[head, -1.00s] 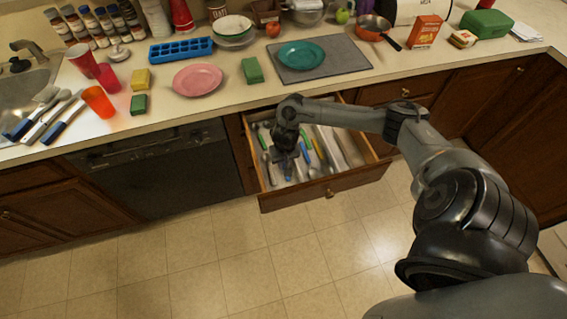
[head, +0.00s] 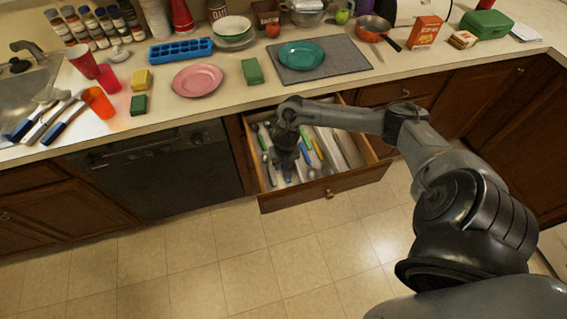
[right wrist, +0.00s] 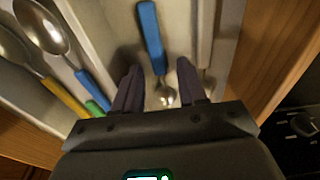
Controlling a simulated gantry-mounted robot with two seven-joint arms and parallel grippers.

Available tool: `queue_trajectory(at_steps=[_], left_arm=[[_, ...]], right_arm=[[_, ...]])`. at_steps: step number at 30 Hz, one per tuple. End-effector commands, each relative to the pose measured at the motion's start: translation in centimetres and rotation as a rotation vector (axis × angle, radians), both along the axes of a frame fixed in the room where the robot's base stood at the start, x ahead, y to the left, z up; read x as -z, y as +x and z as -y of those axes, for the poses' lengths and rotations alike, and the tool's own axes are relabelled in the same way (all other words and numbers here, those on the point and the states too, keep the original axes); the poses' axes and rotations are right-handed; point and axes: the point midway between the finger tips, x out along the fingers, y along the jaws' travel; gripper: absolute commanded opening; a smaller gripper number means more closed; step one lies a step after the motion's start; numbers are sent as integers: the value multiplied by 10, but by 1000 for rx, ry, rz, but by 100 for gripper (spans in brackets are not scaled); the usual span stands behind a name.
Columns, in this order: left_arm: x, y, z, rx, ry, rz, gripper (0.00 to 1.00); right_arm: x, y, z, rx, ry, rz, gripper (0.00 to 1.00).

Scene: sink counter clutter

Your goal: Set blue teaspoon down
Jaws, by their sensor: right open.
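The blue teaspoon (right wrist: 151,38) lies in a compartment of the open drawer (head: 325,192). In the right wrist view its blue handle points away from my gripper, and its metal bowl sits between the fingers. A bit of blue handle also shows beside the gripper in the head view (head: 287,179). My right gripper (right wrist: 157,78) is open around the spoon's bowl end, with a gap on both sides. In the head view the right gripper (head: 286,164) is low inside the drawer and hides part of the cutlery. My left gripper is not in view.
Other spoons with blue, green and yellow handles (right wrist: 65,98) lie in the compartment to the left. The drawer's wooden side wall (right wrist: 275,60) is close on the right. The counter (head: 225,108) above holds plates, sponges and cups.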

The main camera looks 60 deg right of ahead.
Motion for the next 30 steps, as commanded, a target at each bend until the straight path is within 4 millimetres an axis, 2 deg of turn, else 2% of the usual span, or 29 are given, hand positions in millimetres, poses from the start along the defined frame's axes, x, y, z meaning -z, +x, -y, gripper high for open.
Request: queue_trajectory(at_steps=[5,18,24,30], left_arm=[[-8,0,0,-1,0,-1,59],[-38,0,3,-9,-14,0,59],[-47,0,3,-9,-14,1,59],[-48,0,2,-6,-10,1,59]], right_arm=[[-22,-1,-2,-1,0,3,41],[-100,-8,-8,-2,-3,3,41],[-116,-10,-10,-1,-1,1,41],[-119,-11,-11,0,0,0,41]])
